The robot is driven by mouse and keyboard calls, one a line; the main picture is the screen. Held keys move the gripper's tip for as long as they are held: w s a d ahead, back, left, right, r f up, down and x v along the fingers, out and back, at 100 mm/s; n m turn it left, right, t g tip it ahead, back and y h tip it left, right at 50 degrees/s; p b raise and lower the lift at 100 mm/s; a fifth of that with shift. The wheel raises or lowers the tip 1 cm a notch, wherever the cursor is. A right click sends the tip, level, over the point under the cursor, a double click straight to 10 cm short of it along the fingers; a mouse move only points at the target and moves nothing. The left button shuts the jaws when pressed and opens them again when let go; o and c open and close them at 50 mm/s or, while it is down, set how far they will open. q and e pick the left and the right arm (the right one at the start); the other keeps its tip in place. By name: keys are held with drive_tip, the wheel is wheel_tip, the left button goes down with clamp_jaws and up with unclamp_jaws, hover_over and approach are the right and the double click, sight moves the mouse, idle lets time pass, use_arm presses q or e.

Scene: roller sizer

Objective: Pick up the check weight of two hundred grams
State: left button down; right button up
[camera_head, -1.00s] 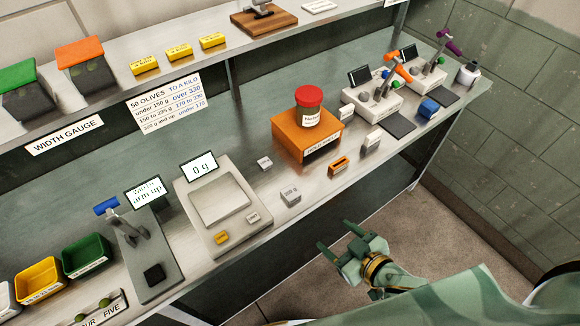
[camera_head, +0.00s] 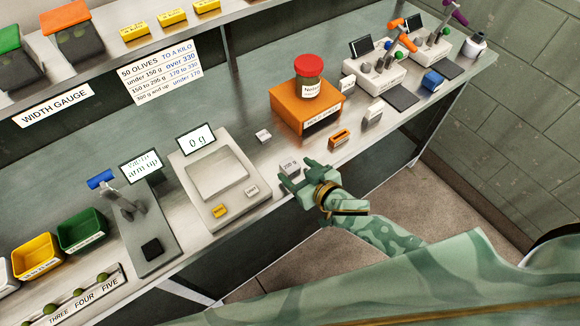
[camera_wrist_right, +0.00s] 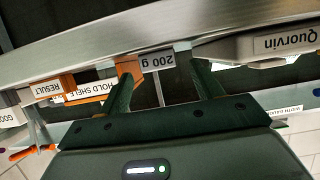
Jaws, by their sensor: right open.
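The 200 g check weight (camera_head: 290,167) is a small grey block with a label, on the steel bench near its front edge. In the right wrist view its label "200 g" (camera_wrist_right: 158,62) shows upside down between my two fingers. My right gripper (camera_head: 298,179) is open and empty, just in front of the weight at the bench edge. Its fingers (camera_wrist_right: 163,85) point toward the weight. I cannot tell whether they touch it. The gripper partly hides the weight's lower part in the head view. My left gripper is not in view.
A scale (camera_head: 216,182) reading 0 g stands left of the weight. An orange shelf box (camera_head: 306,112) with a red-lidded jar (camera_head: 309,76) stands behind right. The bench edge is close.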

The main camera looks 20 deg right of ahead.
sight(290, 167)
drive_tip(key=x, duration=0.2)
drive_tip(key=shift+w+a+f, duration=0.1)
drive_tip(key=shift+w+f, duration=0.1)
drive_tip(key=shift+w, duration=0.05)
drive_tip(key=shift+c, duration=0.3)
drive_tip(key=c, duration=1.1)
drive_tip(key=shift+r, duration=0.1)
drive_tip(key=shift+r, duration=0.1)
